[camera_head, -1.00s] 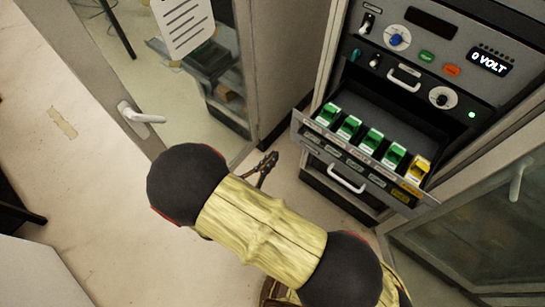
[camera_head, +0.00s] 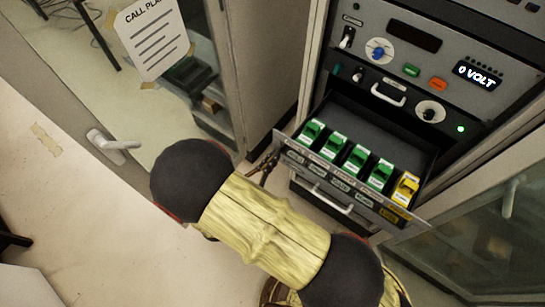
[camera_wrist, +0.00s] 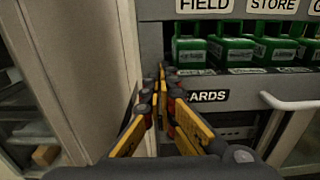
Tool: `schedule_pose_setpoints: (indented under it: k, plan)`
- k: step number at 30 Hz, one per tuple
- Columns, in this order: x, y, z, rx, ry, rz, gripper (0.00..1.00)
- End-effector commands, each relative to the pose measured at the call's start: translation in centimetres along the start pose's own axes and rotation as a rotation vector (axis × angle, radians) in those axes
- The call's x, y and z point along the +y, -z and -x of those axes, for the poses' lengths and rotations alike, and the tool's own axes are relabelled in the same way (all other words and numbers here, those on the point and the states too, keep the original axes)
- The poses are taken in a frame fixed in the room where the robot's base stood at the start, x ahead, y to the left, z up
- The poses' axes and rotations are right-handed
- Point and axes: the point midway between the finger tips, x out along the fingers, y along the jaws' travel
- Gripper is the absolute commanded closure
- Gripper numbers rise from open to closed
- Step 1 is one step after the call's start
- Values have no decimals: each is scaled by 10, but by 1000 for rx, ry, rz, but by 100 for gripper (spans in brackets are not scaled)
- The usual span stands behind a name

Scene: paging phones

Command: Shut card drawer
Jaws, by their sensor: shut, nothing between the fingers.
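The card drawer (camera_head: 325,174) is pulled out of the grey rack at the right of the head view. It holds a row of green cards (camera_head: 333,146) and one yellow card (camera_head: 405,188). A light bar handle (camera_head: 333,199) shows below its labelled front. In the wrist view, the drawer front (camera_wrist: 240,83) bears a "CARDS" label (camera_wrist: 208,96), with the handle (camera_wrist: 290,103) to the right. My gripper (camera_head: 270,163) is shut and empty by the drawer front's left end. Its fingertips also show in the wrist view (camera_wrist: 164,80), left of the label. I cannot tell whether they touch.
The rack panel above has knobs, switches and a "0 VOLT" display (camera_head: 477,75). A glass door with a lever handle (camera_head: 112,143) stands at the left. Another glass-fronted door (camera_head: 480,230) is at the lower right. Open floor (camera_head: 70,210) lies at the left.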

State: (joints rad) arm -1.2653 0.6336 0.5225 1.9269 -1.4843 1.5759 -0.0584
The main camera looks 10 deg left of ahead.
Motion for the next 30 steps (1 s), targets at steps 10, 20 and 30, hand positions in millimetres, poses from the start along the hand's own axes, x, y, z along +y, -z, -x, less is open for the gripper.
schedule_pose_setpoints:
  k: [10, 20, 30]
  plan:
    - [-2, -1, -41, 0, 6, -1, 100]
    - [-2, -1, -130, -1, 8, -2, 100]
    - [-2, 0, -220, -1, 6, -2, 100]
